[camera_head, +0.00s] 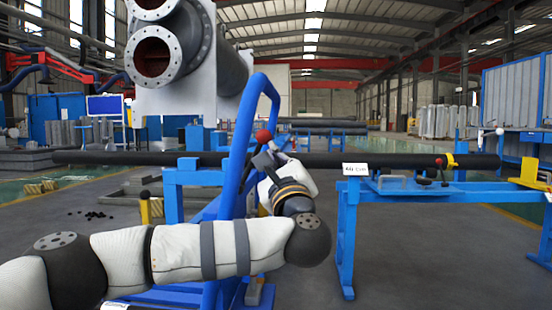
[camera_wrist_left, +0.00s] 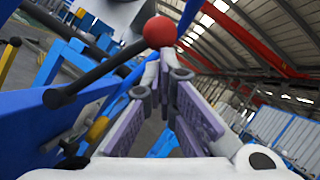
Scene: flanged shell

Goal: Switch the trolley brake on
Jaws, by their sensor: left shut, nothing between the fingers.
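The brake lever is a dark rod (camera_wrist_left: 85,80) with a red ball knob (camera_wrist_left: 159,31), rising from the blue trolley frame (camera_wrist_left: 30,125). The red knob also shows in the head view (camera_head: 263,136), beside the trolley's blue tube handle (camera_head: 240,130). My left gripper (camera_head: 265,158) is just below the knob in the head view. In the left wrist view its fingertips (camera_wrist_left: 166,62) meet right at the knob, with nothing between them. I cannot tell whether they touch it. My right gripper is in neither view.
A large grey flanged shell (camera_head: 195,65) stands above the trolley. A long dark pipe (camera_head: 390,160) lies behind my left gripper across blue stands (camera_head: 347,235). Floor between trolley and right stand is clear.

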